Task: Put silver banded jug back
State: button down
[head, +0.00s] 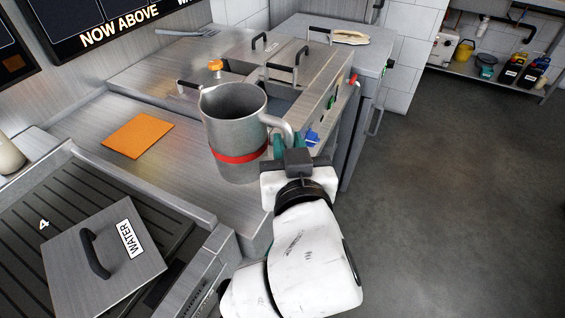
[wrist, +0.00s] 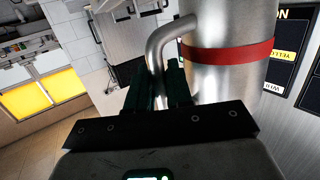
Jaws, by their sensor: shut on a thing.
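The silver jug (head: 233,122) with a red band around its lower part is upright in the middle of the head view. My gripper (head: 284,145) is at its right side, shut on the jug's handle. In the wrist view the jug (wrist: 232,75) fills the upper right, and its bent handle runs between the dark fingers of my gripper (wrist: 158,88). The jug is over the steel counter (head: 90,120); I cannot tell if its base touches it. Its inside looks empty from here, but its bottom is hidden.
An orange square (head: 138,136) lies flat on the counter, left of the jug. Lidded steel wells (head: 270,55) stand behind it. A lid marked WATER (head: 105,258) rests on the ribbed drain area at front left. Open grey floor (head: 450,190) lies at right.

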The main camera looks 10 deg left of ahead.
jog(key=shift+w+a+f, duration=0.2)
jog(key=shift+w+f, duration=0.1)
jog(key=shift+f, duration=0.6)
jog(key=shift+w+a+f, duration=0.15)
jog(key=shift+w+f, duration=0.2)
jog(key=shift+f, duration=0.55)
jog(key=shift+w+a+f, duration=0.2)
jog(key=shift+w+f, duration=0.1)
jog(key=shift+f, duration=0.6)
jog(key=shift+b, duration=0.3)
jog(key=shift+f, duration=0.2)
jog(key=c, duration=1)
grip_release()
jog(key=b+v, duration=0.1)
jog(key=v, duration=1.1)
